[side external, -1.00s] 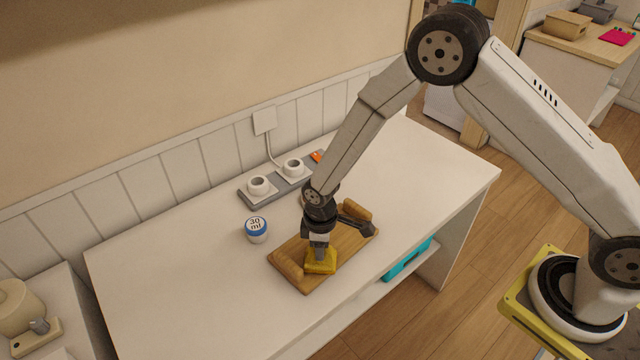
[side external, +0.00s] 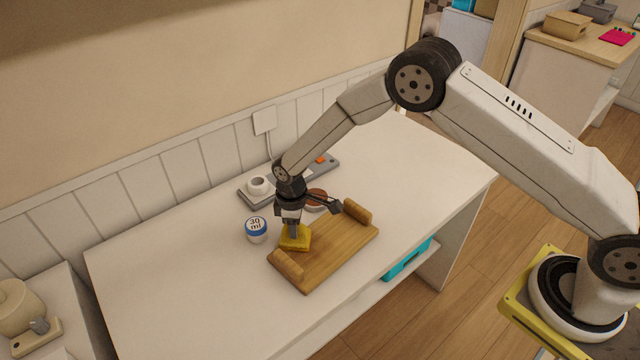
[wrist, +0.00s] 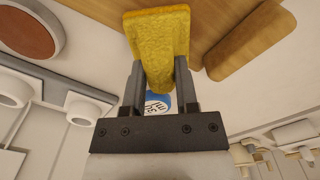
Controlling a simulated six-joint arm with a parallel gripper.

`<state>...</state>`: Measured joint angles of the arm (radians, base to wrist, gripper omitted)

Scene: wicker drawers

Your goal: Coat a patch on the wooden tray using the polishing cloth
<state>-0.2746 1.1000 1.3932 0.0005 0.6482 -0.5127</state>
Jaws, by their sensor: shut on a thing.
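The wooden tray (side external: 330,252) lies on the white table, with a raised block handle at each end. My gripper (side external: 294,232) points down over the tray's far left edge. It is shut on the yellow polishing cloth (side external: 296,240), which is a thick pad. In the wrist view the cloth (wrist: 158,40) sits between both fingers (wrist: 160,80), with part of the tray (wrist: 215,20) behind it. The cloth looks to be at the tray surface, but I cannot tell whether it touches. No coated patch is distinguishable on the tray.
A jar marked "30 ml" (side external: 256,230) stands close left of the cloth. A round dish with a reddish-brown top (side external: 316,198) is behind the tray. A grey rack with white cups (side external: 258,186) stands near the wall. The table's front left is clear.

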